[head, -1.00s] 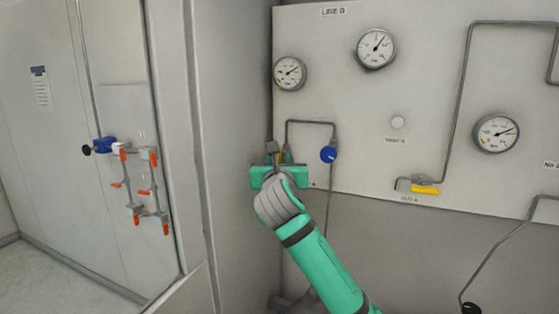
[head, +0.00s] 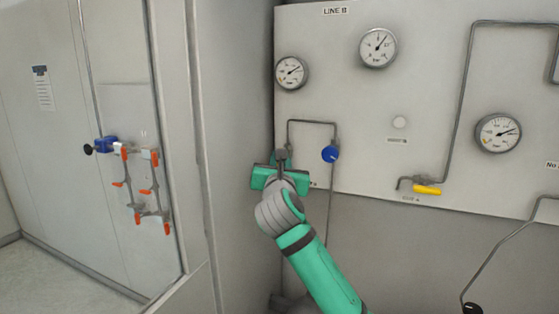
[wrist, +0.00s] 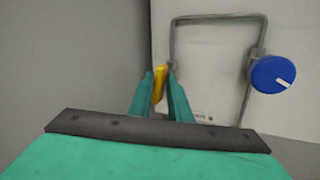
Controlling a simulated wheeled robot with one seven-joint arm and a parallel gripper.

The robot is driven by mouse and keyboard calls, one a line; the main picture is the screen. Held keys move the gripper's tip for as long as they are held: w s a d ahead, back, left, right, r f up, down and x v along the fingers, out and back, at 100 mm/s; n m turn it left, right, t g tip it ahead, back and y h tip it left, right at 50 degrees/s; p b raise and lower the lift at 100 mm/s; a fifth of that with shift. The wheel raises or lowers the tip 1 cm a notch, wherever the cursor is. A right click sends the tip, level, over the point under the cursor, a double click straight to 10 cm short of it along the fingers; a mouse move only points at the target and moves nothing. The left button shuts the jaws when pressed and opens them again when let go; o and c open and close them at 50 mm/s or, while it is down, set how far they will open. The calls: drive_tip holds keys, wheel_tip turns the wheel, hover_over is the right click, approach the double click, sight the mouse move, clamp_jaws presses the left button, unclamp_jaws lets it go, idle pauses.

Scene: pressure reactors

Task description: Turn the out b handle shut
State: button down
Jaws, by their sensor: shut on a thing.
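The out b handle is a small yellow lever (wrist: 159,84), seen in the wrist view between the two green fingers of my gripper (wrist: 162,90). It stands nearly upright in that view, with its top leaning slightly right. My gripper is shut on it. In the head view my gripper (head: 281,160) is at the left edge of the panel, below the bent pipe, and hides the handle. A small label (wrist: 204,117) is on the panel right of the fingers, too blurred to read surely.
A blue round knob (head: 330,154) sits on the pipe just right of my gripper; it also shows in the wrist view (wrist: 272,74). A yellow out a handle (head: 427,190) lies level farther right. Gauges (head: 378,48) are above. A grey wall (head: 235,150) stands close on the left.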

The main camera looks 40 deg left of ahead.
drive_tip(key=m+t+h, duration=0.2)
drive_tip(key=m, duration=0.4)
drive_tip(key=f+m+t+h, duration=0.1)
drive_tip(key=m+t+h, duration=0.1)
drive_tip(key=m, duration=0.5)
drive_tip(key=m+t+h, duration=0.2)
drive_tip(key=m, duration=0.5)
drive_tip(key=shift+w+d+f+t, duration=0.1)
drive_tip(key=shift+w+f+t, duration=0.2)
drive_tip(key=shift+f, duration=0.1)
drive_tip(key=shift+m, duration=0.5)
drive_tip(key=c, duration=1.8)
unclamp_jaws()
drive_tip(key=shift+f, duration=0.1)
drive_tip(key=shift+o, duration=0.3)
drive_tip(key=shift+s, duration=0.1)
drive_tip(key=shift+s+a+r, duration=0.15)
drive_tip(key=shift+a+r, duration=0.05)
